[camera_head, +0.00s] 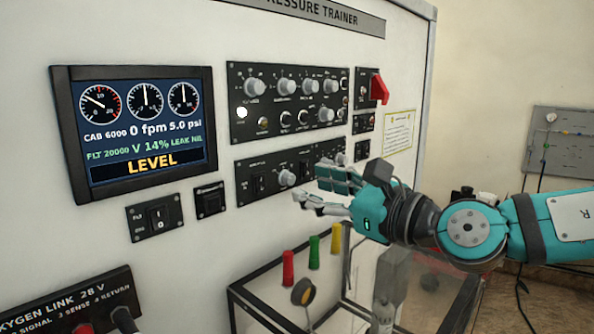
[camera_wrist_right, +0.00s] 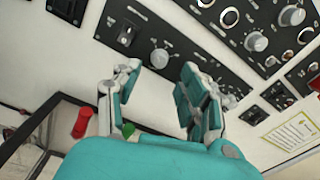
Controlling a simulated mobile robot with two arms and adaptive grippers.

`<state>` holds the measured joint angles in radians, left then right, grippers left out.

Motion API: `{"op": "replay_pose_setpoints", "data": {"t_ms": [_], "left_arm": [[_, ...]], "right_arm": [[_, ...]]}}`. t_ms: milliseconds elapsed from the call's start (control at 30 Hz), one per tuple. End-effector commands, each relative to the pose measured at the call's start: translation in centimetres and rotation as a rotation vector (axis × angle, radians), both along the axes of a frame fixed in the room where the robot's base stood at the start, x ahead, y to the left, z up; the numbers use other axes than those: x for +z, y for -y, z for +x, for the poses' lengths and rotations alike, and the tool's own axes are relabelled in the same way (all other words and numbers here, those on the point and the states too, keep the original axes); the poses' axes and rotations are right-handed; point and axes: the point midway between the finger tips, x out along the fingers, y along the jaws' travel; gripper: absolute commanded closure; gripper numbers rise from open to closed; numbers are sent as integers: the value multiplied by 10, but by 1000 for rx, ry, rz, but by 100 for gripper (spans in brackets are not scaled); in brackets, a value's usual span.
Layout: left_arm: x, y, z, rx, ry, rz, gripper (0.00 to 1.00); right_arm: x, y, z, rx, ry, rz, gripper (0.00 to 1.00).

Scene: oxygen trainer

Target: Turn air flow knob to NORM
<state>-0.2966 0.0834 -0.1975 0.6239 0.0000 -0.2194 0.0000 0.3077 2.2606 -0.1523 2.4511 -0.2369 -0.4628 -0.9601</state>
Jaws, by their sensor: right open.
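The lower black control panel (camera_head: 245,186) on the white trainer wall has a grey knob (camera_head: 287,177) near its middle; in the right wrist view this knob (camera_wrist_right: 160,57) shows beyond the gap between my fingertips. Its printed labels are too small to read, so I cannot tell its setting or confirm that it is the air flow knob. My right gripper (camera_head: 311,185) is open and empty, just right of the knob in the head view. It also shows in the right wrist view (camera_wrist_right: 159,72), its fingers apart. The gripper hides the panel's right part. My left gripper is out of view.
An upper panel (camera_head: 265,107) carries several knobs, with a red-handled switch (camera_head: 378,88) to its right. A display (camera_head: 135,131) reads LEVEL. A clear case (camera_head: 262,300) stands below my right arm, with red, green and yellow handles (camera_head: 314,252) above it.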

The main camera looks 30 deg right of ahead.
Motion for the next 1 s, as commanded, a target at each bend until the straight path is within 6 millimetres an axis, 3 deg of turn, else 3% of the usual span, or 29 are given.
{"op": "replay_pose_setpoints", "data": {"t_ms": [400,867,1000], "left_arm": [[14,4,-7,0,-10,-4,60],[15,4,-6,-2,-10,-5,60],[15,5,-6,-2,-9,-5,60]], "right_arm": [[-1,-12,38,0,-4,1,58],[-1,-14,44,1,0,2,58],[-1,-14,44,1,0,2,75]]}}
